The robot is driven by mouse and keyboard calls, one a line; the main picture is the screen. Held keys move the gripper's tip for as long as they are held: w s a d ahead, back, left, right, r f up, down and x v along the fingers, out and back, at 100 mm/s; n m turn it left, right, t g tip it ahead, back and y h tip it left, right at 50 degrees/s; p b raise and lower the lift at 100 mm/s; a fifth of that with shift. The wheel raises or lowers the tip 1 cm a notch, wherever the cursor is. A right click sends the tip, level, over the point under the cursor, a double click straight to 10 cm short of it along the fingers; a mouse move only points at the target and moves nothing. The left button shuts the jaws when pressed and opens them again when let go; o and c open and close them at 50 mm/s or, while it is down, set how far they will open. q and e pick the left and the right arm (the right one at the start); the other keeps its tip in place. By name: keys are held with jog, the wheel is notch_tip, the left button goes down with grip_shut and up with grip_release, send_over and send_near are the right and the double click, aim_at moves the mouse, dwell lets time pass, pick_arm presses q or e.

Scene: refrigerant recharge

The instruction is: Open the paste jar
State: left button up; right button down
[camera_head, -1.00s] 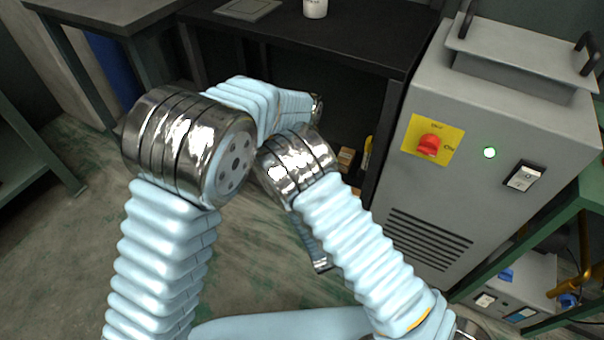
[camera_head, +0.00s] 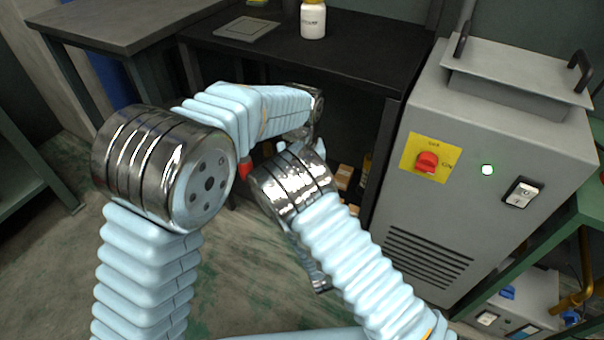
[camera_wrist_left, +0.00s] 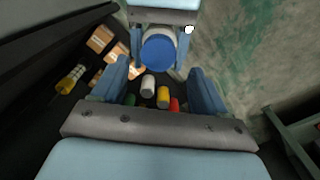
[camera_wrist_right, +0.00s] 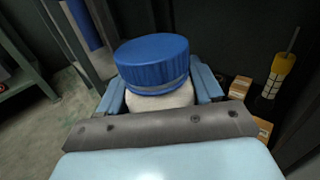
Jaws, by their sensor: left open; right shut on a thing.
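The paste jar has a round, ribbed blue lid (camera_wrist_right: 152,62) and a pale body (camera_wrist_right: 160,98) in the right wrist view. My right gripper (camera_wrist_right: 158,88) is shut on the body, with the lid standing clear above its fingers. In the left wrist view the lid (camera_wrist_left: 158,54) faces the camera, between the right gripper's fingers. My left gripper (camera_wrist_left: 160,88) is open and empty, its fingers pointing towards the jar but apart from it. In the head view my arms hide the jar and most of both grippers.
A black table (camera_head: 350,62) holds a white bottle (camera_head: 313,20) and a flat grey plate (camera_head: 247,29). A grey machine (camera_head: 480,190) with a red knob stands at right. Cardboard boxes (camera_wrist_right: 240,88), a yellow bottle (camera_wrist_right: 275,78) and several small containers (camera_wrist_left: 148,84) sit lower down.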

pick_arm(q)
jog(key=m, duration=0.3)
jog(key=r+m, duration=0.1)
jog(key=m, duration=0.2)
jog(key=shift+d, duration=0.1)
jog(key=m, duration=0.3)
jog(key=shift+w+r, duration=0.1)
jog(key=shift+r, duration=0.2)
jog(key=m, duration=0.3)
jog(key=r+m, duration=0.1)
jog(key=m, duration=0.3)
jog(key=shift+d+r, duration=0.1)
jog(key=shift+m, duration=0.3)
notch_tip(320, 180, down, 8)
jog(key=c, duration=1.1)
jog(key=n, duration=0.5)
jog(key=shift+n, duration=0.3)
jog(key=n, duration=0.5)
jog(key=shift+r, duration=0.1)
